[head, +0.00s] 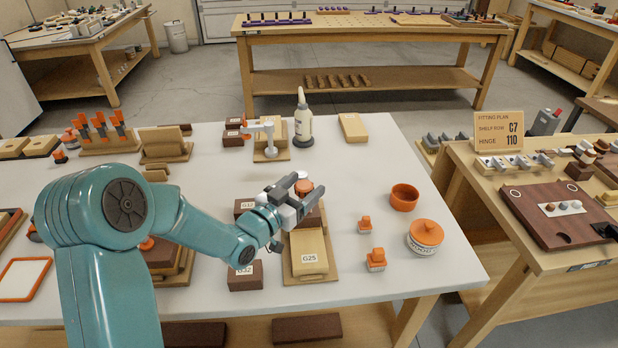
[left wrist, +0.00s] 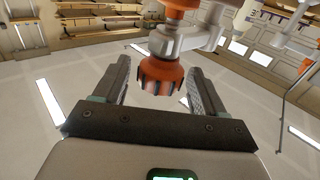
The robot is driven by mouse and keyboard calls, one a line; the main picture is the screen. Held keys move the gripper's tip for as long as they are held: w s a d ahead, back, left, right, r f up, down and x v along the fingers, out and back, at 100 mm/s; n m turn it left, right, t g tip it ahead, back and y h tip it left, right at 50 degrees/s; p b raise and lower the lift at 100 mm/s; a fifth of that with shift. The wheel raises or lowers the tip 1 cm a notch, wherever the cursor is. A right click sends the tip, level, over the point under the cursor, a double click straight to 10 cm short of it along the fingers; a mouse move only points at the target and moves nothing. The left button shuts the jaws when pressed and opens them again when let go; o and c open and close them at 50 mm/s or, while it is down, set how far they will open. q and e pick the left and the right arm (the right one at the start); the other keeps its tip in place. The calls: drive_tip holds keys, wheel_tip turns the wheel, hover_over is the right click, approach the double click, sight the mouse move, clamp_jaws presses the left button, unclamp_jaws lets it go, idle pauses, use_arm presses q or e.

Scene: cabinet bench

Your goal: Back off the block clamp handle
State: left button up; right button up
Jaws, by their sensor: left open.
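The orange ribbed clamp handle (head: 303,187) shows just beyond my left gripper (head: 296,191) in the head view. In the left wrist view the handle (left wrist: 160,76) sits between the two open fingers of the gripper (left wrist: 159,70), with gaps visible on both sides. The handle hangs from a pale clamp arm (left wrist: 190,40). In the head view the gripper hides most of this clamp. A dark block under the gripper is partly hidden, and a light block marked G25 (head: 308,252) lies just in front of it. My right gripper is not in view.
Another clamp (head: 266,140) with a white arm stands behind on a wooden base. A white bottle (head: 303,123) stands beside it. To the right are an orange ring-shaped bowl (head: 404,197) and a lidded jar (head: 425,238). The white tabletop (head: 365,165) is clear behind the bowl.

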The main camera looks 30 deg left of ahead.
use_arm(q)
drive_tip(key=shift+w+d, duration=0.25)
drive_tip(key=shift+w, duration=0.95)
